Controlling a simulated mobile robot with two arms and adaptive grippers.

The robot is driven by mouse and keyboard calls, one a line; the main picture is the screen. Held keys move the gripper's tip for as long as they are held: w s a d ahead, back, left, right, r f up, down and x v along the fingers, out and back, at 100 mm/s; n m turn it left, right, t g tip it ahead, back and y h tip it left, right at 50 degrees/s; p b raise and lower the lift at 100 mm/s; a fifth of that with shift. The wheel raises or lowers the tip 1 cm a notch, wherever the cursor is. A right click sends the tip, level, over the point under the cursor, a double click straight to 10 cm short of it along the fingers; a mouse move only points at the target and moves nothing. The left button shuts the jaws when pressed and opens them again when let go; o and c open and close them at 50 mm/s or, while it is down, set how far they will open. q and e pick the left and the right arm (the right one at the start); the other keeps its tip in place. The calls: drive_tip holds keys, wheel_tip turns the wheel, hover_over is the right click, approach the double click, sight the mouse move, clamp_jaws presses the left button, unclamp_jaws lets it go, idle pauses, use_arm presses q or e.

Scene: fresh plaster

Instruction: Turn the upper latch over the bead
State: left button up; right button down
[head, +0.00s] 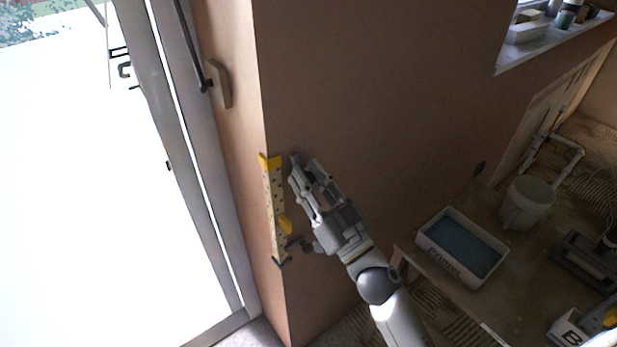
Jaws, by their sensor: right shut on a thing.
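A pale perforated bead (274,196) stands upright along the wall corner in the head view, with a yellow piece (269,161) at its top and a yellow block (285,224) lower down. My right gripper (304,176) is just right of the upper part of the bead, close to the wall. It is shut on the upper latch (295,158), a small dark piece mostly hidden by the fingers. A dark lower latch (296,243) sticks out to the right of the bead near its bottom. My left gripper is not in view.
A bright glazed door with a handle (219,84) is left of the corner. A windowsill (548,42) with items is at upper right. The wall right of the corner is clear.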

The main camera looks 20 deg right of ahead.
drive_tip(key=n+y, duration=0.1)
drive_tip(key=n, duration=0.1)
drive_tip(key=n+g+y+p, duration=0.1)
drive_tip(key=n, duration=0.2)
drive_tip(key=shift+n+y, duration=0.3)
drive_tip(key=shift+y, duration=0.1)
drive_tip(key=n+g+y+p, duration=0.1)
drive_tip(key=n, duration=0.2)
drive_tip(key=n+g+y+p, duration=0.1)
drive_tip(key=n, duration=0.2)
drive_tip(key=shift+r+g, duration=0.1)
drive_tip(key=shift+g, duration=0.2)
drive_tip(key=n+g+y+p, duration=0.1)
drive_tip(key=n+g+p, duration=0.1)
drive_tip(key=n, duration=0.2)
drive_tip(key=shift+n, duration=0.4)
drive_tip(key=shift+n+g+p, duration=0.8)
drive_tip(key=shift+n+p, duration=0.4)
drive_tip(key=shift+n, duration=0.9)
drive_tip(key=c, duration=1.2)
unclamp_jaws()
